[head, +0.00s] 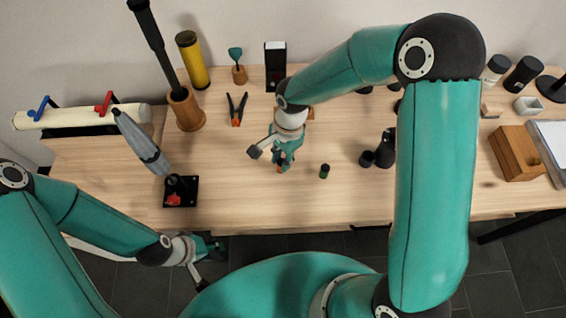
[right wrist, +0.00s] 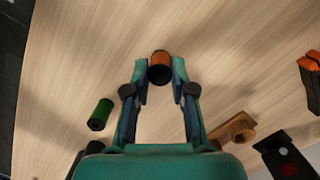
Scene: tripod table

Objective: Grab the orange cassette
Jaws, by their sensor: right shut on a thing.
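The orange cassette (right wrist: 160,63) is a small cylinder with a dark end. In the right wrist view it sits between the fingertips of my right gripper (right wrist: 160,72), which is shut on it. In the head view my right gripper (head: 281,163) is over the middle of the table near the front, and only a bit of orange shows at its tips. I cannot tell whether the cassette still touches the table. My left gripper (head: 212,249) is low at the table's front edge, far from the cassette. Its fingers are too small and partly hidden to judge.
A green cassette (head: 324,171) stands to the right of my right gripper. It also shows in the right wrist view (right wrist: 101,114). Orange-handled pliers (head: 237,109) lie further back. Dark bottles (head: 385,150) stand right, and a wooden block (head: 516,153) further right.

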